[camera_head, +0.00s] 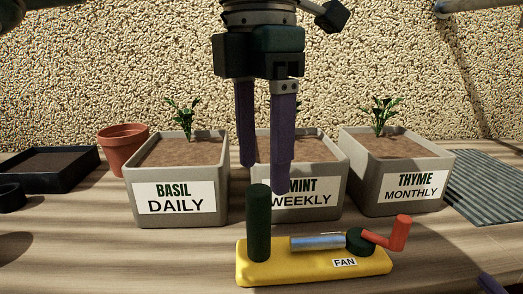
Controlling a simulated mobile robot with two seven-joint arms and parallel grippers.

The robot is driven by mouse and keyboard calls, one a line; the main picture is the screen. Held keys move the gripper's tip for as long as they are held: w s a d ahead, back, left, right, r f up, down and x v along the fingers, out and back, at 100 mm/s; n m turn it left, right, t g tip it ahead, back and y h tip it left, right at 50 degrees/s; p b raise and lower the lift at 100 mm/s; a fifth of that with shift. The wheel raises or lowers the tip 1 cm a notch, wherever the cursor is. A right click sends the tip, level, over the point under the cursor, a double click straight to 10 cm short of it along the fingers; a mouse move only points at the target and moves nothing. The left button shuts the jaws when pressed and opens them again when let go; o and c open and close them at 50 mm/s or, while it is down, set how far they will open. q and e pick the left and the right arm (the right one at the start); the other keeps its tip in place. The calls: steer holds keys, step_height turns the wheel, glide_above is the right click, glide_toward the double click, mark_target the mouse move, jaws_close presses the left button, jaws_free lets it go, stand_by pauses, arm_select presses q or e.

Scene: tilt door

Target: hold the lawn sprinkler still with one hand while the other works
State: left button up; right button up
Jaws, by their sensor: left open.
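No lawn sprinkler can be made out. A yellow base (311,270) labelled FAN stands near the front of the table. It carries an upright dark green post (258,225) at its left, a silver cylinder (317,242) lying along the middle, and a dark hub with a red crank handle (400,233) at the right. My left gripper (264,178) points down with its purple fingers apart and empty. In the picture its fingertips are just above the post, not around it. A purple sliver at the bottom right edge (490,284) looks like a fingertip of my right gripper; the rest is out of frame.
Three grey planters labelled BASIL DAILY (136,185), MINT WEEKLY (330,177) and THYME MONTHLY (372,185) stand behind the device. A terracotta pot (119,153) and a black tray (82,168) are left, a ribbed grey mat (490,180) right. The front left table is mostly clear.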

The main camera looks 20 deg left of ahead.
mark_target(259, 229)
arm_select(q)
steer(key=shift+s+a+f, duration=0.1)
steer(key=shift+a+f, duration=0.1)
steer(key=shift+f, duration=0.3)
step_height(259, 229, down, 9)
steer(key=shift+f, duration=0.1)
steer(key=shift+d, duration=0.1)
jaws_close()
stand_by(0.3)
stand_by(1.4)
